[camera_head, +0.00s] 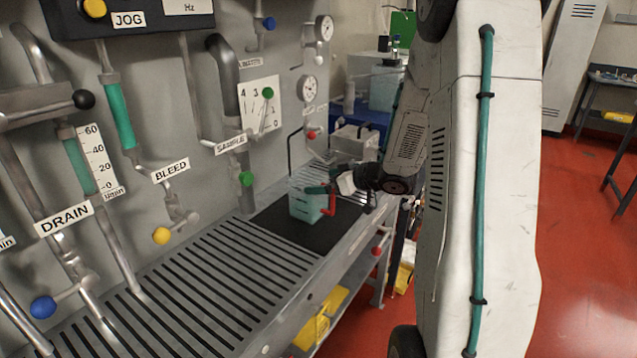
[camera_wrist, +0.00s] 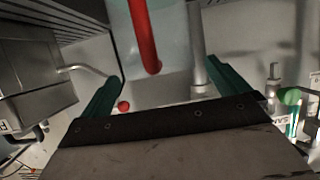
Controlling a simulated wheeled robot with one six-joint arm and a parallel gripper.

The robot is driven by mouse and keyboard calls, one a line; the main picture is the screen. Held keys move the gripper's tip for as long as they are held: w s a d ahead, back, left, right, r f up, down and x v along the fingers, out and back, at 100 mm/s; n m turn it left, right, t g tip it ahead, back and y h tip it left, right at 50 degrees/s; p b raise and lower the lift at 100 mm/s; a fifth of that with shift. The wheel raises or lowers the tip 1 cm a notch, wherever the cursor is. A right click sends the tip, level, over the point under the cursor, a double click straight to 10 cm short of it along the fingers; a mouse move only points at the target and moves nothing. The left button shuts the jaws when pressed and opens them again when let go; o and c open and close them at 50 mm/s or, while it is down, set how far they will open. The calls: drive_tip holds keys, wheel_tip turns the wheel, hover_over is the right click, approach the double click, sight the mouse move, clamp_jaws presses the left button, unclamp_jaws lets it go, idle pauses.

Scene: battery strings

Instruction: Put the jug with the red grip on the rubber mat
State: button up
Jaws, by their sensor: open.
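The jug (camera_head: 304,207) is a translucent, pale teal vessel with a red grip (camera_head: 331,204) on its right side. In the head view it looks upright, standing on the black rubber mat (camera_head: 287,236) on the slatted bench. My gripper (camera_head: 326,189) is open beside the jug, at the grip side. In the wrist view the red grip (camera_wrist: 144,38) hangs between and beyond the two teal fingers (camera_wrist: 168,92), apart from both. Part of the jug's pale wall (camera_wrist: 172,28) shows behind the grip. My wrist hides some of the mat's far right part.
The slatted bench (camera_head: 190,290) is clear at the front left. A panel with pipes, valves and gauges (camera_head: 309,88) rises along its left side. A grey box (camera_head: 354,142) stands beyond the mat. A red-knobbed valve (camera_head: 376,251) is on the bench's front side.

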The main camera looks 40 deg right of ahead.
drive_tip(key=v, duration=0.9)
drive_tip(key=a+r+m+g+h, duration=0.3)
drive_tip(key=r+m+h, duration=0.1)
drive_tip(key=r+h, duration=0.5)
drive_tip(key=s+a+g+y, duration=0.4)
drive_tip(key=s+a+g, duration=0.4)
drive_tip(key=s+a, duration=1.3)
drive_tip(key=s, duration=0.3)
drive_tip(key=shift+s+a+f+g, duration=0.2)
drive_tip(key=shift+s+a+g, duration=0.1)
drive_tip(key=shift+s+a, duration=0.05)
